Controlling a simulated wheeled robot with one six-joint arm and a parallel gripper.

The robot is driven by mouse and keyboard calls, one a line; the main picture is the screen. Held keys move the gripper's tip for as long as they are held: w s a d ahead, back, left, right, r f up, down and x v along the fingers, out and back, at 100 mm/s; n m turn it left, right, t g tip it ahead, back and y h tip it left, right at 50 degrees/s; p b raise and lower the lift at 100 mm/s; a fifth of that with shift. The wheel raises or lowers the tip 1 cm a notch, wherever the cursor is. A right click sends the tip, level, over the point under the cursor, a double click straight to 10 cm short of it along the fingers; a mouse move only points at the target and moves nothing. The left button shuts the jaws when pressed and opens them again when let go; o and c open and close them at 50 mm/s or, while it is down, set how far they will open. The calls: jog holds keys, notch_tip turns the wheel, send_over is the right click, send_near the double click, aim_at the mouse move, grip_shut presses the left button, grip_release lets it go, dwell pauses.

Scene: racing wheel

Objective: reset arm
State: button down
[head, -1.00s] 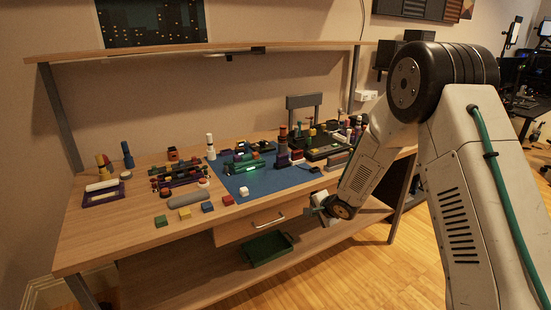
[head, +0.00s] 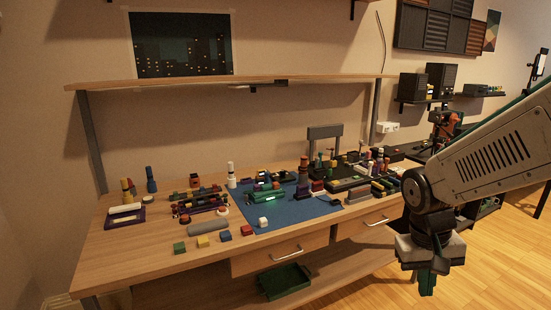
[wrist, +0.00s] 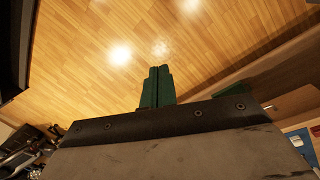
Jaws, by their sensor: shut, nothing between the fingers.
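My gripper (head: 427,281) hangs in front of the right end of the workbench in the head view, pointing down over the wooden floor. Its two green fingers are together with nothing between them, and they also show closed in the wrist view (wrist: 157,88). My arm reaches in from the right edge of the head view. The gripper is apart from the bench and from everything on it.
The workbench (head: 130,257) carries a blue mat (head: 285,213), several coloured blocks and small tools. Its drawers (head: 285,252) are closed. A green bin (head: 285,281) sits on the lower shelf. The wooden floor (wrist: 230,45) beneath my gripper looks clear.

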jog(key=s+a+r+t+y, duration=0.1)
jog(key=s+r, duration=0.4)
jog(key=s, duration=0.2)
jog(key=s+a+r+n+t, duration=0.1)
jog(key=s+r, duration=0.3)
jog(key=s, duration=0.4)
jog(key=shift+a+r+y, duration=0.35)
jog(key=shift+r+y, duration=0.05)
